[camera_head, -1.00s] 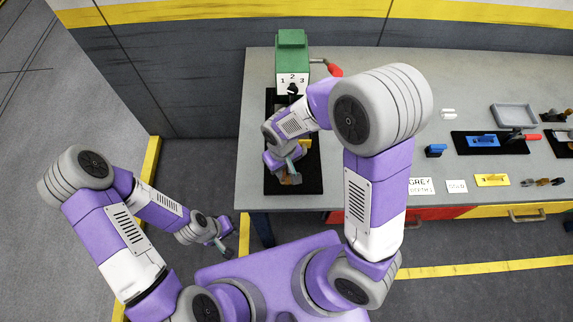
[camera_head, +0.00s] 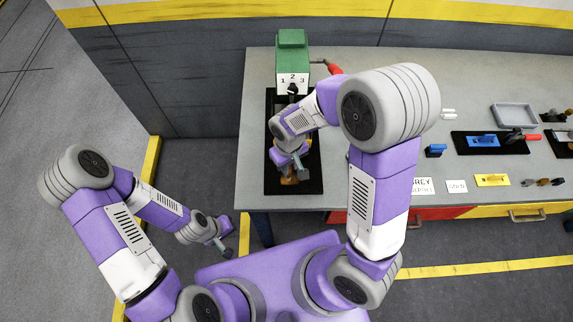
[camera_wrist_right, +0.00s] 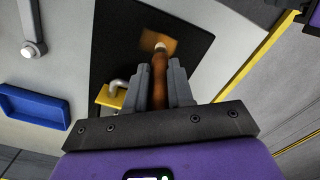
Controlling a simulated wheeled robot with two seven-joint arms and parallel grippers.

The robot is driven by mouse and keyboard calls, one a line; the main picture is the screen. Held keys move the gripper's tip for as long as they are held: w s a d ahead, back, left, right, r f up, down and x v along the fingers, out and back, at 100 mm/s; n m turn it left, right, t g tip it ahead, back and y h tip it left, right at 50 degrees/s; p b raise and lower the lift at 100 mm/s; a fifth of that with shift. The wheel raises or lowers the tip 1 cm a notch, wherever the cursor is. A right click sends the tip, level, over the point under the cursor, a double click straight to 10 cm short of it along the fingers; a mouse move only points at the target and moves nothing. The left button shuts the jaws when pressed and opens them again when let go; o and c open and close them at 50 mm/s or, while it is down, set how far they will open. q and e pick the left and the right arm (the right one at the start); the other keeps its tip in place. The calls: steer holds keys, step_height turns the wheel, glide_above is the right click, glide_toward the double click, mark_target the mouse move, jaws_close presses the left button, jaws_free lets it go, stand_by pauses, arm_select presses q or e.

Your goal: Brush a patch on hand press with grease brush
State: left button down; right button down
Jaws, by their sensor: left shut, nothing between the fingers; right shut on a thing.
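The hand press (camera_head: 292,70) has a green top, a white face marked 1 2 3 and a black base plate (camera_head: 312,182). My right gripper (camera_head: 300,163) is over the front part of that plate. In the right wrist view my right gripper (camera_wrist_right: 160,84) is shut on the brush's brown handle (camera_wrist_right: 159,72). Its pale tip (camera_wrist_right: 160,46) lies over an orange-brown patch (camera_wrist_right: 150,38) on the black surface; I cannot tell whether it touches. My left gripper (camera_head: 218,244) is shut and empty, left of the bench. My right arm partly hides the press and plate.
The press's red handle (camera_head: 334,70) sticks out to its right. A yellow block (camera_wrist_right: 108,97) with a grey hook is beside the brush. A blue tray (camera_wrist_right: 35,108) is nearby. Further right on the bench (camera_head: 385,190) are a grey tray (camera_head: 514,115) and several tools.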

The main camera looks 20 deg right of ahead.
steer(key=shift+a, duration=0.2)
steer(key=shift+s+a, duration=0.3)
steer(key=shift+a, duration=0.6)
steer(key=shift+d, duration=0.15)
steer(key=shift+w+d, duration=0.3)
steer(key=shift+d, duration=0.6)
steer(key=shift+a, duration=0.15)
steer(key=shift+s+a, duration=0.3)
steer(key=shift+a, duration=0.6)
steer(key=shift+r+p, duration=0.4)
steer(key=shift+r, duration=0.2)
